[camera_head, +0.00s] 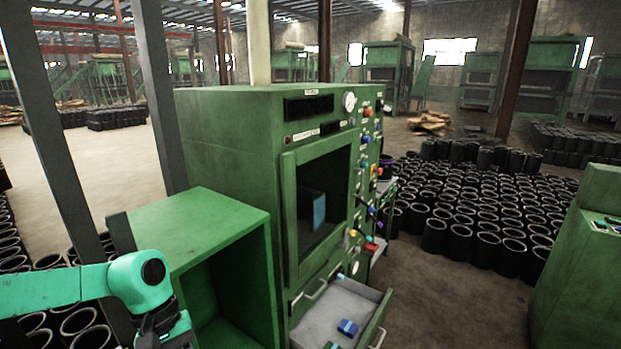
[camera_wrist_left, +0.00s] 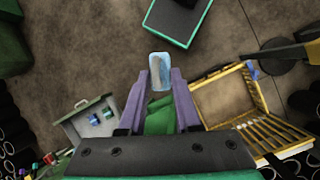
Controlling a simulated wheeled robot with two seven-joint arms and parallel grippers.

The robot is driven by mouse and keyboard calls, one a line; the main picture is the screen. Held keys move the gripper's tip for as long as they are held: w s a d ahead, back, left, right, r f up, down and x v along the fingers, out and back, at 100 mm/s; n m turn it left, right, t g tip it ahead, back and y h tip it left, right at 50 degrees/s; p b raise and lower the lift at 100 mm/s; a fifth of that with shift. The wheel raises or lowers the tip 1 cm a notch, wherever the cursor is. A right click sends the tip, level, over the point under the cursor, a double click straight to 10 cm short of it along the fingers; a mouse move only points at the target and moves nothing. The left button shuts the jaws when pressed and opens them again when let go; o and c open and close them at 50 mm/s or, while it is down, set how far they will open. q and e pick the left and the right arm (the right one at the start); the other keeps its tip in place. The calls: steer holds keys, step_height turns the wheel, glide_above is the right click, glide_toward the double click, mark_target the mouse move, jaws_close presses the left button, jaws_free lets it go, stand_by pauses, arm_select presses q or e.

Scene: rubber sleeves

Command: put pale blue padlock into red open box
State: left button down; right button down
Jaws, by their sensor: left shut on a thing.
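A pale blue thing, which looks like the padlock (camera_wrist_left: 160,74), is between the purple fingertips of my left gripper (camera_wrist_left: 161,83) in the wrist view. The gripper is shut on it, above the floor. In the head view my left gripper (camera_head: 165,338) is at the bottom left, cut off by the frame edge, and the padlock is out of sight there. I cannot clearly make out a red open box. My right gripper is not in view.
The green machine (camera_head: 230,130) has an open drawer (camera_head: 325,312) holding small blue things. A green open-fronted cabinet (camera_head: 205,213) stands left of it. In the wrist view, a yellow slatted crate (camera_wrist_left: 268,132) lies at right. Many black sleeves (camera_head: 470,210) cover the floor at right.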

arm_select(q)
steer(key=d+f+m, duration=0.1)
steer(key=f, duration=0.1)
steer(key=s+f+m+y, duration=0.1)
steer(key=f+m, duration=0.1)
steer(key=d+f+m+g, duration=0.1)
steer(key=f, duration=0.2)
steer(key=shift+s+d+m+y, duration=0.3)
steer(key=shift+m, duration=0.1)
steer(key=w+a+r+n, duration=0.2)
steer(key=a+r, duration=0.1)
steer(key=a, duration=1.1)
steer(key=s+a+f+n+t+h, duration=0.1)
steer(key=s+a+n+h, duration=0.15)
steer(key=s+a, duration=0.5)
steer(key=d+f+y, duration=0.1)
steer(key=d+f, duration=0.5)
steer(key=d, duration=0.3)
steer(key=w+d+r+m+g+y, duration=0.15)
steer(key=w+d+m, duration=0.35)
steer(key=d, duration=0.8)
step_height(320, 180, down, 7)
steer(key=b, duration=0.7)
steer(key=shift+w+m+y+b, duration=0.3)
steer(key=shift+w+m+b, duration=0.05)
